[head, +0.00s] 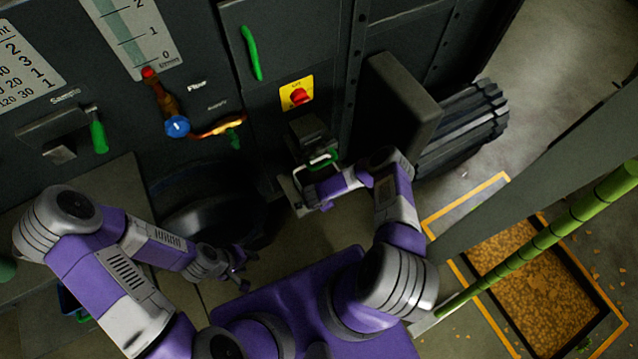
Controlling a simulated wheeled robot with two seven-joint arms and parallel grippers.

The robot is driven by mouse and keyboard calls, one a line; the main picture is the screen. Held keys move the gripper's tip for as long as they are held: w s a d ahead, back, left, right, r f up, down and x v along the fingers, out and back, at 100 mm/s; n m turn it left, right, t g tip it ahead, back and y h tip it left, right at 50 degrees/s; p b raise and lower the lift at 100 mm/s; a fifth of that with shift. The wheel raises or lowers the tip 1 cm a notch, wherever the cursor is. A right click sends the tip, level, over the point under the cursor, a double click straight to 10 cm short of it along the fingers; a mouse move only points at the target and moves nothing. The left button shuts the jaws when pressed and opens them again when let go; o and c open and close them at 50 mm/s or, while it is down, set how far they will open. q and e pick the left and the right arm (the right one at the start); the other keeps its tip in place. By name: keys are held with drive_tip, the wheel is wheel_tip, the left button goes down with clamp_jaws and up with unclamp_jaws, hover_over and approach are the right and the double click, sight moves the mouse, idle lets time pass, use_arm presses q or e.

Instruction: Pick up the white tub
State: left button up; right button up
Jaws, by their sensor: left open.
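No white tub can be made out for certain in the head view. My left gripper (244,268) is open and empty, low in front of a dark round vessel (215,210) at the foot of the machine. My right gripper (302,194) is at the machine front, below a small dark fitting (310,134) with a white handle-like edge and green parts. My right wrist and the steep angle hide its fingertips, so its jaws and any contact cannot be told.
The dark machine panel (290,35) carries a red stop button (298,96), a blue-handled valve (177,126) and green handles (251,52). A ribbed motor (465,125) juts out at right. A yellow-edged pit (530,285) and a green pole (560,228) lie at lower right.

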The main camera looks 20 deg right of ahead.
clamp_jaws()
drive_tip(key=shift+r, duration=0.2)
idle(0.3)
